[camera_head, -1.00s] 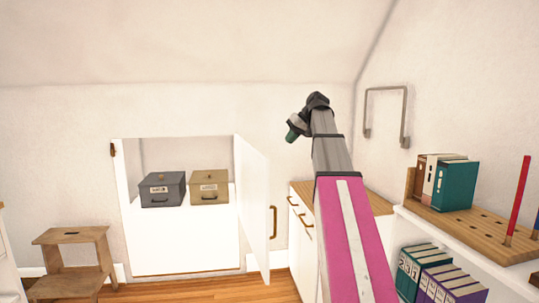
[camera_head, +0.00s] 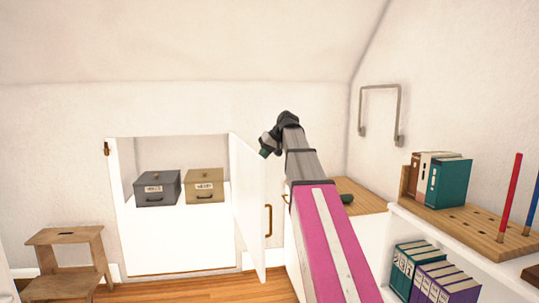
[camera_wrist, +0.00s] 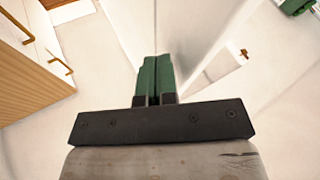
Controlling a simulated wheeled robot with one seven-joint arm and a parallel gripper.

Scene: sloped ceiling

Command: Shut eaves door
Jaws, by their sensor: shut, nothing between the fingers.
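The white eaves door (camera_head: 250,200) stands ajar in the head view. It joins the right side of the low wall opening and its free edge points out into the room. Its brass handle (camera_head: 268,220) is on the outer face, near the free edge. My gripper (camera_head: 264,152) appears at the door's upper edge, with its dark wrist above; I cannot tell whether it touches. In the wrist view, its green fingers (camera_wrist: 155,78) are shut together and empty, in front of pale surfaces. A white panel with a small brown fitting (camera_wrist: 243,53) lies to their right.
A grey box (camera_head: 157,188) and a tan box (camera_head: 204,186) sit inside the opening. A wooden step stool (camera_head: 65,252) stands at left. A wood-topped cabinet (camera_head: 358,196) is right of the door, partly behind my arm. Shelves with books (camera_head: 450,183) are further right.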

